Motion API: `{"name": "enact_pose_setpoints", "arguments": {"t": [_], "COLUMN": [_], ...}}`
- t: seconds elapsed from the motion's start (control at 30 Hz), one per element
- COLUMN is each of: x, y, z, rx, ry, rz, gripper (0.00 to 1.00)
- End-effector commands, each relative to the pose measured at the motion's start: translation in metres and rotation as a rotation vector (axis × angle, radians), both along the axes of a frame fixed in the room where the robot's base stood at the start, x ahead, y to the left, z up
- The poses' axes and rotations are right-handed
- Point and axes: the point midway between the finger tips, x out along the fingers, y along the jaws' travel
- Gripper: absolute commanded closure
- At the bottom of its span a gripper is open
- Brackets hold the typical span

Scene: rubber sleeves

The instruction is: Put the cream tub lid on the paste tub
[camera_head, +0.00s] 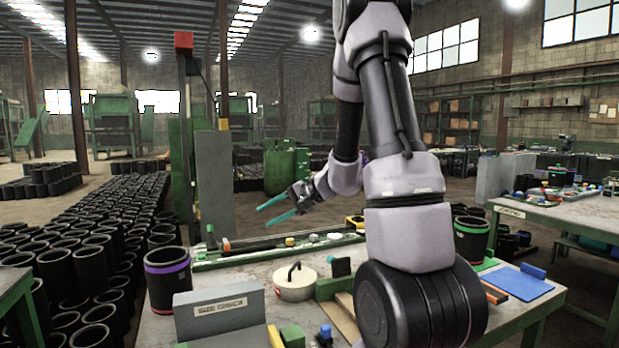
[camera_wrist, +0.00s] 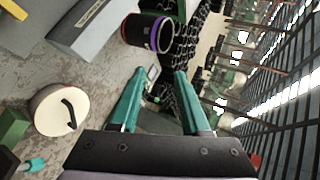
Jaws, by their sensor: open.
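A round, low cream tub (camera_head: 294,287) stands on the workbench in the head view, with a black bar-like handle rising from its top. It also shows in the wrist view at the left (camera_wrist: 58,112). I cannot tell whether its cream top is a lid or paste inside. No separate cream lid can be made out for certain. My gripper (camera_head: 272,208) has two teal fingers, spread apart and empty. It is raised above the far edge of the bench, well away from the tub. In the wrist view the open fingers (camera_wrist: 160,74) point past the bench.
A grey "SIZE CHECK" block (camera_head: 222,312) and a black sleeve with a purple band (camera_head: 168,280) stand left of the tub. A green block (camera_head: 293,336) is in front. A blue plate (camera_head: 519,283) lies at the right. My arm hides the bench's middle.

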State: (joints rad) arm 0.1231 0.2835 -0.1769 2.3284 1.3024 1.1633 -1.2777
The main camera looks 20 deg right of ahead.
Motion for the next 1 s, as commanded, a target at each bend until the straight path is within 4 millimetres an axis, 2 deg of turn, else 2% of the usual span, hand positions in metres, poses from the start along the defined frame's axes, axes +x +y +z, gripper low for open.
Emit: {"name": "enact_pose_setpoints", "arguments": {"t": [0.03,0.1,0.23,0.37,0.5,0.7,0.83,1.0], "x": [-0.019,-0.047,-0.101,-0.151,-0.195,-0.234,-0.244,-0.247], "y": [0.014,0.028,0.042,0.042,0.029,0.004,-0.006,-0.009], "z": [0.024,0.047,0.08,0.102,0.122,0.143,0.151,0.153], "rx": [-0.021,-0.062,-0.176,-0.33,-0.51,-0.705,-0.762,-0.778], "ry": [0.0,0.023,0.057,0.068,0.042,-0.028,-0.058,-0.065], "rz": [0.053,0.116,0.197,0.225,0.19,0.081,0.031,0.013], "gripper": [0.54,0.54,0.54,0.54,0.54,0.54,0.54,0.54]}}
